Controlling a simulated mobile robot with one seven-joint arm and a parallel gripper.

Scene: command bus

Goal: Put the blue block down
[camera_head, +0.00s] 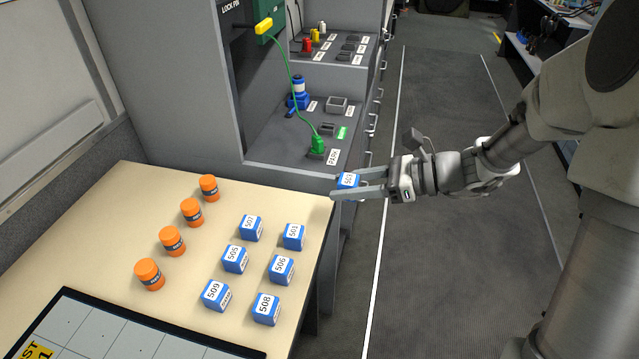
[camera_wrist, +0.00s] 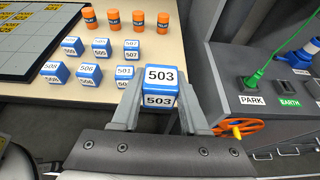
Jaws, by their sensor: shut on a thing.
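The blue block (camera_head: 348,180) has white faces and is marked 503 in the wrist view (camera_wrist: 160,88). My gripper (camera_head: 360,184) is shut on it, with one finger on each side. In the head view it is held beyond the right edge of the wooden table (camera_head: 110,225), near the table's far right corner. Several other blue blocks stand on the table, among them 501 (camera_head: 293,237), 507 (camera_head: 251,228), 505 (camera_head: 235,259), 506 (camera_head: 281,270), 509 (camera_head: 215,295) and 508 (camera_head: 266,309).
Several orange jars (camera_head: 172,241) stand in a row left of the blocks. A black-edged grid board (camera_head: 120,338) lies at the table's near end. A grey console (camera_head: 270,155) with a green plug (camera_head: 317,145) rises behind the table. Grey floor (camera_head: 430,260) lies right of the table.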

